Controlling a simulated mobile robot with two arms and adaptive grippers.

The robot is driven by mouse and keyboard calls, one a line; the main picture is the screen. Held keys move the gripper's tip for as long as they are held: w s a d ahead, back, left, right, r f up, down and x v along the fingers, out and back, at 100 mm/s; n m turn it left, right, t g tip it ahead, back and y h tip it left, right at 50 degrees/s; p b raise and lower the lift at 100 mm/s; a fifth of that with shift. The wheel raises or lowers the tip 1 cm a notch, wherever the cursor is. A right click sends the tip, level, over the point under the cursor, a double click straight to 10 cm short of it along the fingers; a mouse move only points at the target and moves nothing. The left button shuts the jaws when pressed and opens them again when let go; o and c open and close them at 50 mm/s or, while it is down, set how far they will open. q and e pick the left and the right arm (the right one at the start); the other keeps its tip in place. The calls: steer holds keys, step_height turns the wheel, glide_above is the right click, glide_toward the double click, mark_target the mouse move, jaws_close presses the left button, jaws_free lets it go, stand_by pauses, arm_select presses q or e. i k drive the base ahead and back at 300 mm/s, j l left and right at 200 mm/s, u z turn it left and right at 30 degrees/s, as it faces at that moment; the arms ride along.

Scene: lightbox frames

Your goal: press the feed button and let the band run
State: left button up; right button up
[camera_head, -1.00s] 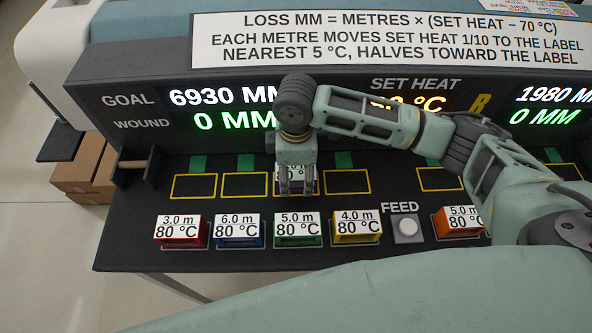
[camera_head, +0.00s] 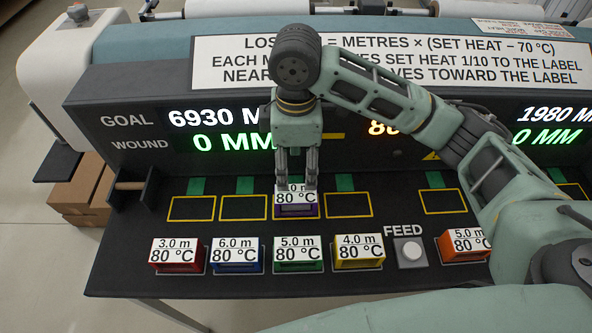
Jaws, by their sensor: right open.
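My right gripper (camera_head: 297,187) is open, just above and behind a purple block (camera_head: 297,210) labelled 80 °C. That block sits in the third yellow-outlined slot from the left, and the gripper hides part of its label. The button is to the right of and in front of the gripper, apart from it. The lit display (camera_head: 222,141) reads 0 MM wound at left and a goal starting with 6930. My left gripper is not in view.
Red (camera_head: 176,256), blue (camera_head: 237,255), green (camera_head: 298,254), yellow (camera_head: 358,252) and orange (camera_head: 464,246) labelled blocks stand in the front row. Empty outlined slots (camera_head: 192,208) lie behind them. My right arm hides part of the display and sign.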

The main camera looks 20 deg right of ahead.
mark_target(412, 250)
steer(key=z, duration=1.5)
